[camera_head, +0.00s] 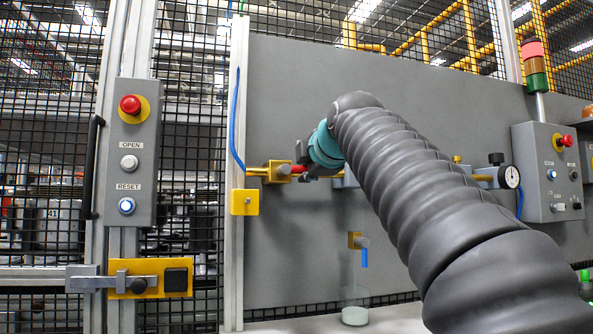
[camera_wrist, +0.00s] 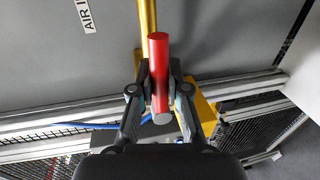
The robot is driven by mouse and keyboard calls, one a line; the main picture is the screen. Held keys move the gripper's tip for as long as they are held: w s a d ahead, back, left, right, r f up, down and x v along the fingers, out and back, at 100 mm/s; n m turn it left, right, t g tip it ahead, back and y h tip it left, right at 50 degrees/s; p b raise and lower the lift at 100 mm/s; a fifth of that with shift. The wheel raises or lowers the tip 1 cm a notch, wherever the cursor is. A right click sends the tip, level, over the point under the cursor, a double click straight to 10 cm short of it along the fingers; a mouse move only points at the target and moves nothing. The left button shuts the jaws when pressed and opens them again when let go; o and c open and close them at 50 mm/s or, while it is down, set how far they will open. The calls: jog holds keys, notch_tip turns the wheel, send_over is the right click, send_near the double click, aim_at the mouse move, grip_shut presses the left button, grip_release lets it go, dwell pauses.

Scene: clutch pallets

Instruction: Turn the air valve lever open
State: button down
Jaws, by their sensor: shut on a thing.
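The air valve has a yellow body (camera_head: 278,171) on the yellow pipe at the left of the grey panel, with a red lever (camera_head: 299,170) sticking out to its right. My gripper (camera_head: 306,172) is at the lever, partly hidden by my wrist. In the wrist view the red lever (camera_wrist: 158,50) stands between the two fingers of my gripper (camera_wrist: 159,88), which are shut on it. There the lever looks roughly in line with the yellow pipe (camera_wrist: 147,15) behind it. The valve body is mostly hidden in the wrist view.
A post (camera_head: 236,200) with a blue hose stands left of the valve. A small tap with a blue lever (camera_head: 364,257) is below. A pressure gauge (camera_head: 510,177) is to the right. A button box (camera_head: 128,155) is at left, another (camera_head: 550,172) at right.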

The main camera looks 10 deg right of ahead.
dwell(0.4)
jog(key=c, duration=1.1)
grip_release()
jog(key=shift+c, duration=0.2)
jog(key=v, duration=1.2)
jog(key=shift+s+a, duration=0.1)
jog(key=shift+a, duration=0.1)
